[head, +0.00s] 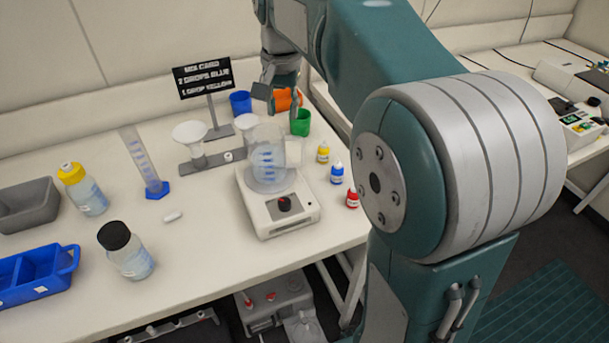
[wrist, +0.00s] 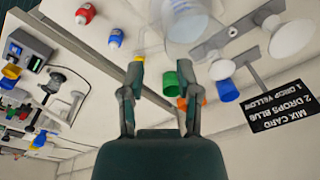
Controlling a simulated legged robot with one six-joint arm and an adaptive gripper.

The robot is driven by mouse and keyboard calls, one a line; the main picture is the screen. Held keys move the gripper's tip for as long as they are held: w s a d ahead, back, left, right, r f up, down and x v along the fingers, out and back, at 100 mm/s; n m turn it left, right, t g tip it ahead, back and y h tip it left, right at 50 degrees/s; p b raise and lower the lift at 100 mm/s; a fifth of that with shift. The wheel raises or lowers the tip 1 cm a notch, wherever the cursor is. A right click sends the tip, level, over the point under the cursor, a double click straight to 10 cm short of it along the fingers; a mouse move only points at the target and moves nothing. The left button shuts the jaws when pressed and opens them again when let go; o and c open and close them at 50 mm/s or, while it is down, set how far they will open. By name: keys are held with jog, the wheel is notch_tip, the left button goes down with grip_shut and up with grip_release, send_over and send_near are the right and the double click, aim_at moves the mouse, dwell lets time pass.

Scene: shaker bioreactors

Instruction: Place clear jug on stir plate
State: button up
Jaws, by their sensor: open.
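The clear jug (head: 266,163), with blue markings, appears upright on top of the white stir plate (head: 284,214) in the head view. Its handle points right. The stir plate has a dark knob on its front. My gripper (head: 276,98) is open and empty, above and behind the jug, near the coloured cups and apart from the jug. In the wrist view the two fingers of my gripper (wrist: 160,75) are spread with nothing between them. The jug (wrist: 185,22) shows at the top edge there, partly cut off.
Blue (head: 240,101), orange (head: 286,98) and green (head: 300,123) cups stand behind the plate. Yellow, blue and red dropper bottles (head: 336,173) line its right side. A funnel stand (head: 205,160), graduated cylinder (head: 146,165), capped bottles and bins are left.

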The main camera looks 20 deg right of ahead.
jog(key=s+a+f+n+t, duration=0.1)
jog(key=s+f+n+t, duration=0.1)
jog(key=s, duration=0.9)
jog(key=s+a+f+n+t, duration=0.2)
jog(key=s+f+n, duration=0.2)
jog(key=s, duration=0.7)
jog(key=shift+f+n+t, duration=0.4)
jog(key=shift+n, duration=0.3)
jog(key=o, duration=0.8)
jog(key=shift+s+d, duration=0.1)
